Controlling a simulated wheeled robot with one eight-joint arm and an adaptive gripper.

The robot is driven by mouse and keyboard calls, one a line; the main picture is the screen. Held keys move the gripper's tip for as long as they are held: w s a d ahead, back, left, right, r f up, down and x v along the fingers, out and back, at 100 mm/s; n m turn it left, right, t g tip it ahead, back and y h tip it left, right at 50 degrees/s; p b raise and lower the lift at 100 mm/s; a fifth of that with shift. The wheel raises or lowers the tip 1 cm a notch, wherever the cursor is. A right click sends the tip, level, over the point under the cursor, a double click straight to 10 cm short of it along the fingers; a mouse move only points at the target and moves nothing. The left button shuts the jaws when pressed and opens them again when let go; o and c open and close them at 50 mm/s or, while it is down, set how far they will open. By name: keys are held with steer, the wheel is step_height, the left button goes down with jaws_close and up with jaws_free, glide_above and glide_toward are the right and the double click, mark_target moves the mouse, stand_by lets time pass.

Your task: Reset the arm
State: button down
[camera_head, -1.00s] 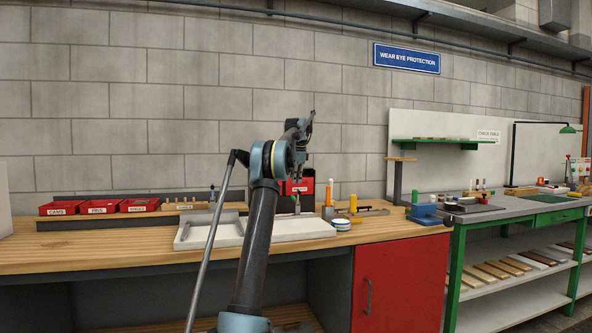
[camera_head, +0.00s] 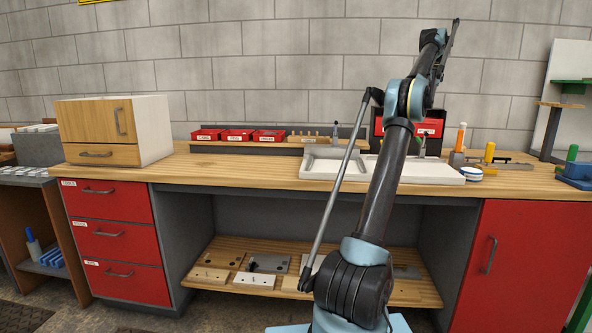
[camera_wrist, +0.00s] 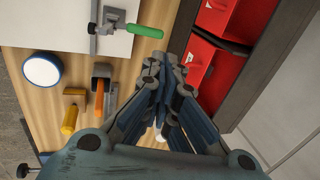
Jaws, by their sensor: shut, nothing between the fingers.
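My arm (camera_head: 395,150) rises from the lower middle of the head view, in front of the workbench (camera_head: 240,172). Its upper end stands well above the bench top, against the block wall. I cannot make out the fingers there. In the wrist view my gripper (camera_wrist: 170,62) is shut, its fingertips together with nothing between them. It appears above the bench, between a green-handled clamp (camera_wrist: 145,31) and red bins (camera_wrist: 207,60). No part of the arm visibly touches anything on the bench.
A white fixture (camera_head: 420,172) lies on the bench beneath the arm. A blue-and-white roll (camera_head: 471,173) and a yellow cylinder (camera_head: 489,152) stand to its right. Labelled red trays (camera_head: 237,135) line the back. A wooden cabinet (camera_head: 97,122) stands at left; bench top before it is clear.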

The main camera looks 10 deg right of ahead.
steer(key=s+a+n, duration=0.4)
steer(key=a, duration=1)
steer(key=s+a+n, duration=0.3)
steer(key=s+a, duration=0.2)
steer(key=a, duration=0.8)
steer(key=s+a+f+n, duration=0.3)
steer(key=s+a+f, duration=0.2)
steer(key=s+a, duration=0.3)
steer(key=s+a+f+n, duration=0.3)
steer(key=s+a+f, duration=0.3)
steer(key=s+f, duration=0.5)
steer(key=s+a+f+n, duration=0.4)
steer(key=s+a+f, duration=0.2)
steer(key=s+f, duration=0.5)
steer(key=s+a+f+n+g, duration=0.1)
steer(key=s+a+f+n, duration=0.2)
steer(key=s+a+f, duration=0.4)
steer(key=s+f, duration=0.4)
steer(key=f, duration=0.2)
steer(key=shift+s+f+n+y, duration=0.15)
steer(key=shift+s+n+y, duration=0.15)
steer(key=shift+n+y, duration=0.1)
steer(key=shift+a, duration=0.1)
